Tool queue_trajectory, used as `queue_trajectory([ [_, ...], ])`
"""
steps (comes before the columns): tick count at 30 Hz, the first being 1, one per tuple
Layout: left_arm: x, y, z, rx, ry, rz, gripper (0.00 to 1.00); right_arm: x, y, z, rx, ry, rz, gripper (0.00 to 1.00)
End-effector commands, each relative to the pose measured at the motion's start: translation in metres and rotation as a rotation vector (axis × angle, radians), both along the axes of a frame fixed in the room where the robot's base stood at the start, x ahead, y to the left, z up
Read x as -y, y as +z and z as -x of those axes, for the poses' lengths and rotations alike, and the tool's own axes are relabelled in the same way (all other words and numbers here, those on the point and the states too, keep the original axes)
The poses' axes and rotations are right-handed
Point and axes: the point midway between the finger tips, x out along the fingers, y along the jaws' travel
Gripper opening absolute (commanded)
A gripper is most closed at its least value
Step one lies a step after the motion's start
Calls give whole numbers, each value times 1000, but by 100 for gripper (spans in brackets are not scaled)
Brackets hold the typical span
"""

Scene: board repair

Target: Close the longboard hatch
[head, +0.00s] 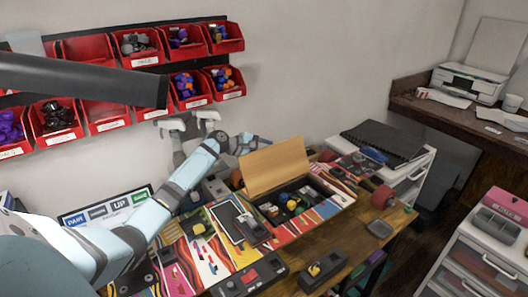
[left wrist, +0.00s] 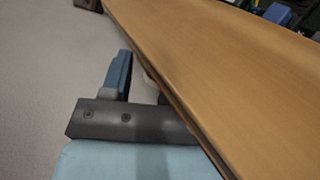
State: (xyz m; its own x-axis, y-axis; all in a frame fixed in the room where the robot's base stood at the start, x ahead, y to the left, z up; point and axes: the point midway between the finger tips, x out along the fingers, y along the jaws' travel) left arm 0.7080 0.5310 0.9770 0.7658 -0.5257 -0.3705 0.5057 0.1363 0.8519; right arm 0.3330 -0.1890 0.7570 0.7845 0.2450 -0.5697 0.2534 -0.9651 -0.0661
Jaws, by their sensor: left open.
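The longboard (head: 172,262) lies on the workbench with a colourful striped deck. Its hatch lid (head: 275,165), a tan wooden panel, stands raised and tilted back behind the open compartment (head: 290,200), which holds several dark, yellow and blue parts. My left gripper (head: 244,144) is behind the lid, near its upper left edge. In the left wrist view the lid (left wrist: 225,70) fills the right side; one blue finger (left wrist: 118,75) shows beside its edge, and the other is mostly hidden by the lid. The jaws are open; contact cannot be told. My right gripper is not in view.
Red part bins (head: 137,43) hang on the wall at the back left. A phone-like tablet (head: 238,218) lies on the deck left of the compartment. A black box (head: 322,270) stands at the bench front. White drawers (head: 482,262) stand at the right.

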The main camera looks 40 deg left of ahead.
Motion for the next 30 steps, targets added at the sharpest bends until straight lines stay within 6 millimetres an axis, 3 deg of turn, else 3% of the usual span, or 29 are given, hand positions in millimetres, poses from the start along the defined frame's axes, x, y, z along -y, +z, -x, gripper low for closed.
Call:
queue_trajectory([
  [2, 0, 0, 0, 0, 0, 0, 55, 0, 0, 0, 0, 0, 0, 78],
  [9, 0, 0, 0, 0, 0, 0, 2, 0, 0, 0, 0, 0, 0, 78],
  [10, 0, 0, 0, 0, 0, 0, 0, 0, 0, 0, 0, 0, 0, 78],
  [19, 3, 5, 2, 6, -1, -31, 0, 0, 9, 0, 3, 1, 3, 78],
  [30, 28, 24, 9, 69, -3, -251, 0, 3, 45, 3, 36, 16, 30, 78],
])
